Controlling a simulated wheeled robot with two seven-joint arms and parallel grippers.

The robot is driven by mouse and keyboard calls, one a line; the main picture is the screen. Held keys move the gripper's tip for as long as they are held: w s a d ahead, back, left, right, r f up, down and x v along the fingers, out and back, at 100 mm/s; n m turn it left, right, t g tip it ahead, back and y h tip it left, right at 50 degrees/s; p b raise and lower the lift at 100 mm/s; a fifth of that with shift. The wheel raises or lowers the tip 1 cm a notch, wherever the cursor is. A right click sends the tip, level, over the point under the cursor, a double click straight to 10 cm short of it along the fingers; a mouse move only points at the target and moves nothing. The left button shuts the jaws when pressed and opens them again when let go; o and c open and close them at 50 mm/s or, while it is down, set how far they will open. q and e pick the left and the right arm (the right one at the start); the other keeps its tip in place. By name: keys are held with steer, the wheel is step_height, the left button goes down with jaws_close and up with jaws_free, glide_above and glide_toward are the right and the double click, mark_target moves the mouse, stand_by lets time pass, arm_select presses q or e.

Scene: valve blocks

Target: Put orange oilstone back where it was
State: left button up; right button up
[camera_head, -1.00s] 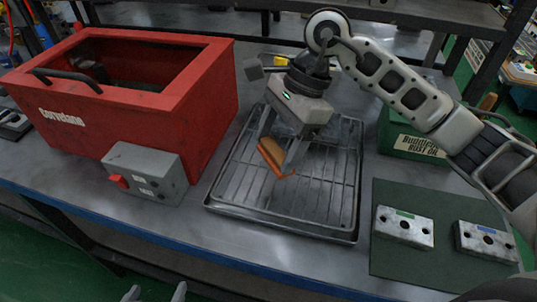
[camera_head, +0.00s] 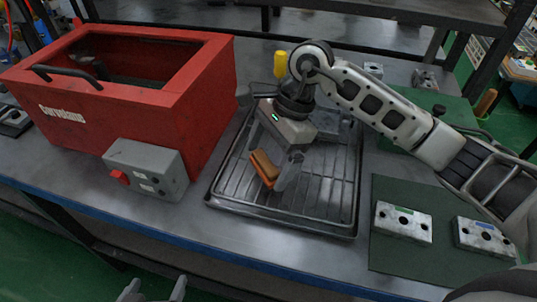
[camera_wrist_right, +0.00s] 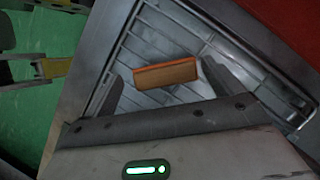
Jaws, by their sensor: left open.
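The orange oilstone (camera_head: 264,168), a small block with a tan layer and an orange layer, is tilted in the head view over the left part of the wire rack in the metal tray (camera_head: 347,205). My right gripper (camera_head: 275,166) is just above and around it. In the right wrist view the oilstone (camera_wrist_right: 165,73) lies between and beyond the two spread fingertips, with a gap beside it. I cannot tell whether it rests fully on the rack. My left gripper (camera_head: 152,289) is open and empty at the bottom edge of the head view.
A red open-topped box (camera_head: 205,95) and a grey switch box (camera_head: 147,170) stand left of the tray. Two metal valve blocks (camera_head: 403,222) (camera_head: 484,237) lie on a green mat (camera_head: 390,258) at right. A green box (camera_head: 455,110) and a yellow handle (camera_head: 280,64) are behind.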

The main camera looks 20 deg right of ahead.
steer(key=shift+r+p, duration=0.3)
steer(key=shift+p, duration=0.05)
steer(key=shift+w+d+r, duration=0.1)
steer(key=shift+d+r, duration=0.1)
steer(key=shift+r, duration=0.1)
steer(key=b+v, duration=0.1)
steer(key=v, duration=1)
